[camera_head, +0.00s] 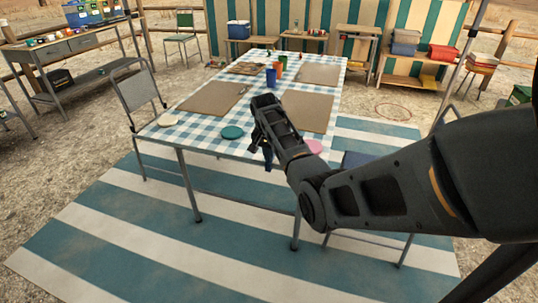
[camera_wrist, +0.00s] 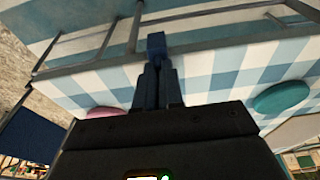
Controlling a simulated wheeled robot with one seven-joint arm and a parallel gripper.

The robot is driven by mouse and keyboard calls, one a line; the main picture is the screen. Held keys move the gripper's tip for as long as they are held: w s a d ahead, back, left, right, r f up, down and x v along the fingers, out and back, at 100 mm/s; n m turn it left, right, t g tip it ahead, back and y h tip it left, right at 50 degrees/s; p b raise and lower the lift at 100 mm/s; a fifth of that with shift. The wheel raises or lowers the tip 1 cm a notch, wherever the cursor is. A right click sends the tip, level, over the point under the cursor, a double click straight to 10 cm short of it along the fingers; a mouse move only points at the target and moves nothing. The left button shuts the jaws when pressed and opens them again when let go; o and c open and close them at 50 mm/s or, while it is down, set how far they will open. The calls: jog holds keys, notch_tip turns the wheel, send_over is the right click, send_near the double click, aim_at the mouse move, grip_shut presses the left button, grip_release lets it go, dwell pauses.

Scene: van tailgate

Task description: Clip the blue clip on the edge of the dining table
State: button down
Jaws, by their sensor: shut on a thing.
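The dining table (camera_head: 172,134) has a blue-and-white checked top and stands in the middle of the head view. Its checked edge also runs across the wrist view (camera_wrist: 225,65). In the wrist view my gripper (camera_wrist: 158,78) is shut on the blue clip (camera_wrist: 156,43), which sticks out beyond the fingertips. The clip overlaps the table's edge in that picture. I cannot tell whether it touches the edge.
A teal disc (camera_head: 232,132) and a pink disc (camera_head: 314,146) lie near the table's near edge, either side of my gripper. Brown mats (camera_head: 212,98) and cups (camera_head: 271,78) stand farther back. A grey chair (camera_head: 138,90) is at the left end.

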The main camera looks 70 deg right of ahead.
jog(key=shift+d, duration=0.1)
jog(key=shift+w+d, duration=0.1)
jog(key=shift+d, duration=0.25)
jog(key=shift+d+b, duration=0.2)
jog(key=shift+b, duration=0.1)
jog(key=c, duration=1.2)
grip_release()
jog(key=shift+r, duration=0.1)
